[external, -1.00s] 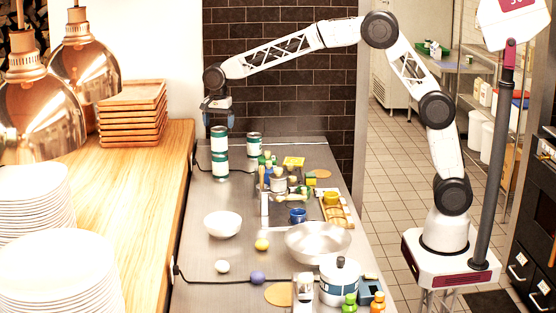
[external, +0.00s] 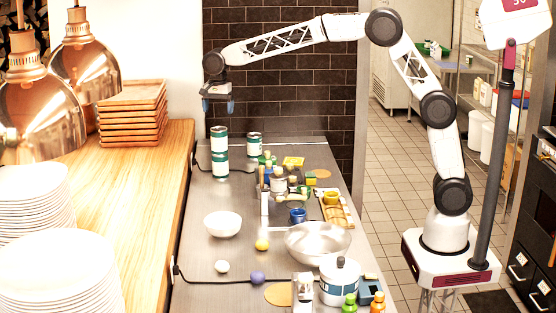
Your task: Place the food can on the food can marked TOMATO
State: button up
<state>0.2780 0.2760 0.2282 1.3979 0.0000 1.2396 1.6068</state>
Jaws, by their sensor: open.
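Two green-and-white food cans stand stacked at the far left of the steel counter. The upper can (external: 219,138) rests upright on the lower can (external: 220,165), and their edges line up closely. A third can (external: 254,145) stands apart to the right. The label lettering is too small to read, so I cannot tell which can is marked TOMATO. My gripper (external: 217,109) is open and empty, pointing down above the stack with a clear gap between it and the upper can.
A white bowl (external: 223,224), a metal bowl (external: 318,243) and a white pot (external: 339,281) stand nearer. Small items crowd the counter right of the stack. A dark brick wall (external: 285,80) rises behind the counter. The counter (external: 205,195) in front of the stack is bare.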

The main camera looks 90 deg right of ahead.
dwell(0.3)
jog(key=shift+s+a+r, duration=0.3)
jog(key=shift+s+a, duration=0.05)
jog(key=s+a+r+n, duration=0.2)
jog(key=s+a+n, duration=0.25)
jog(key=s, duration=0.45)
jog(key=s+a+r+n+t, duration=0.1)
jog(key=s+a+n, duration=0.2)
jog(key=s+a, duration=0.45)
jog(key=s+a+r+n, duration=0.2)
jog(key=s+a+n, duration=0.1)
jog(key=s, duration=0.7)
jog(key=s+a+f+n, duration=0.3)
jog(key=s, duration=0.7)
jog(key=s+a+f+n+t, duration=0.1)
jog(key=s+f+n, duration=0.3)
jog(key=s, duration=0.6)
jog(key=s+a+f+n, duration=0.3)
jog(key=s+a+n, duration=0.1)
jog(key=s, duration=0.6)
jog(key=shift+a+f+t, duration=0.2)
jog(key=shift+a+t, duration=0.1)
jog(key=shift+a, duration=0.05)
dwell(1.4)
